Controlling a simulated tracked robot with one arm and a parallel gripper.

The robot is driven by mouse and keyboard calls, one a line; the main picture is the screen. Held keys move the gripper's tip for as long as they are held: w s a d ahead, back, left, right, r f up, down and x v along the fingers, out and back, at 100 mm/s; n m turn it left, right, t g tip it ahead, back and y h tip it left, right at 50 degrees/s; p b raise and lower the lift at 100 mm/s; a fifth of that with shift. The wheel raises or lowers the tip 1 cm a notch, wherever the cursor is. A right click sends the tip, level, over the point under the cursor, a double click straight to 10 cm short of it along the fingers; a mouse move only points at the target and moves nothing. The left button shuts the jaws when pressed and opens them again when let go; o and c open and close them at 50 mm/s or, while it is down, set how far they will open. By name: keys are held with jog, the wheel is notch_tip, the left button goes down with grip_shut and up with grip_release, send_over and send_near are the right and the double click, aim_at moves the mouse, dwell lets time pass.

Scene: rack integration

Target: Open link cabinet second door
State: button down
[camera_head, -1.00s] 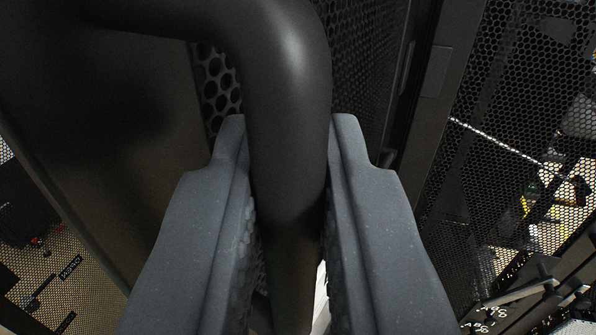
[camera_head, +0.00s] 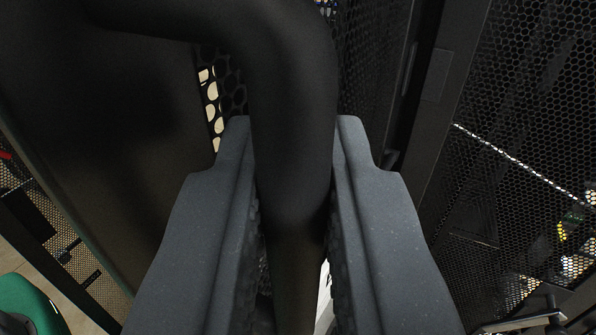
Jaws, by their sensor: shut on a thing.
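A thick black bent door handle (camera_head: 292,120) runs down the middle of the view and curves off to the upper left. My gripper (camera_head: 293,135) is shut on the handle, with one grey finger on each side of it. The handle joins a dark door panel (camera_head: 110,140) at the left, with perforated mesh (camera_head: 372,60) behind the handle. The lower part of the handle between the fingers is in shadow. The door's full outline and hinge are out of view.
Another perforated mesh panel (camera_head: 520,110) with a dark frame (camera_head: 436,100) stands at the right. A green rounded object (camera_head: 28,303) is at the lower left on a light floor. Equipment shows dimly behind the right mesh.

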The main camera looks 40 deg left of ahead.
jog(key=shift+w+d+p, duration=0.1)
jog(key=shift+d+p, duration=0.15)
jog(key=shift+p, duration=0.15)
jog(key=c, duration=1.5)
grip_release()
jog(key=shift+d, duration=0.1)
